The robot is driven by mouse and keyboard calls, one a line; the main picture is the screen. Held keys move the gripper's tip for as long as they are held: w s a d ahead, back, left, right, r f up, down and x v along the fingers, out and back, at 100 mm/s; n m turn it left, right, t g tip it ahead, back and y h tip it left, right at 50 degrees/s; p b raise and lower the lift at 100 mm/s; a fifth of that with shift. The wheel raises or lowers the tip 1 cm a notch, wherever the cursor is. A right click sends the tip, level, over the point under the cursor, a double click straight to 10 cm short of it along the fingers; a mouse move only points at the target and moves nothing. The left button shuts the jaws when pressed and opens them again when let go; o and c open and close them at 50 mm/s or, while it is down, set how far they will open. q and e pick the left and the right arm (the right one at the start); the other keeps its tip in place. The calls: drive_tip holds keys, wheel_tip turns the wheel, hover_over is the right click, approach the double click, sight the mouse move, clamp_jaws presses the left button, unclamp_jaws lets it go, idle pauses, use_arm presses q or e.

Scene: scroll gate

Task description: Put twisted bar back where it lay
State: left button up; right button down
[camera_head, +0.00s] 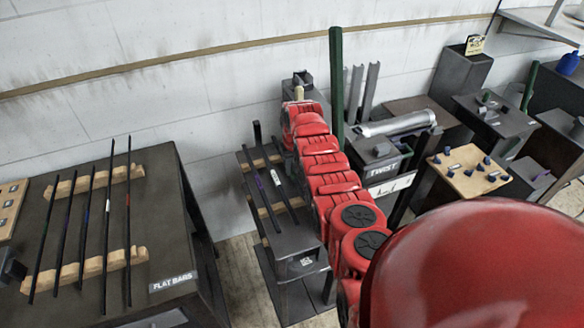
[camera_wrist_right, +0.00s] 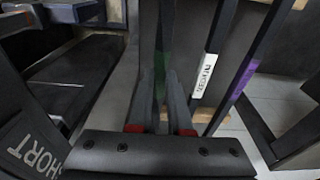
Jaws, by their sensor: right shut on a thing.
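In the right wrist view my right gripper (camera_wrist_right: 161,106) is shut on a dark bar with a green mark (camera_wrist_right: 163,62), which runs up between the fingers. Whether this bar is twisted does not show clearly. In the head view my red right arm hides the gripper and the held bar. Two other dark bars lie beside it: one with a white label (camera_wrist_right: 205,75), also on the small rack (camera_head: 280,190), and one with a purple band (camera_wrist_right: 244,76), also there in the head view (camera_head: 262,190). My left gripper is not in view.
The flat bars table (camera_head: 160,230) with several bars on wooden rests stands at the left. The twist station (camera_head: 385,170) is right of my arm, by a tall green post (camera_head: 336,75). A board with small blue pieces (camera_head: 465,175) lies farther right.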

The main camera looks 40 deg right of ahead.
drive_tip(key=shift+f, duration=0.3)
idle(0.5)
drive_tip(key=c, duration=0.8)
unclamp_jaws()
drive_tip(key=shift+o, duration=0.2)
drive_tip(key=r+p, duration=0.1)
drive_tip(key=r, duration=0.1)
drive_tip(key=r+p, duration=0.4)
drive_tip(key=r, duration=0.1)
drive_tip(key=shift+s+a+r, duration=0.1)
drive_tip(key=shift+s+a, duration=0.05)
drive_tip(key=shift+s, duration=0.15)
wheel_tip(320, 180, up, 10)
drive_tip(key=s+p, duration=0.1)
drive_tip(key=p, duration=0.1)
drive_tip(key=shift+s+a, duration=0.15)
drive_tip(key=shift+s, duration=0.1)
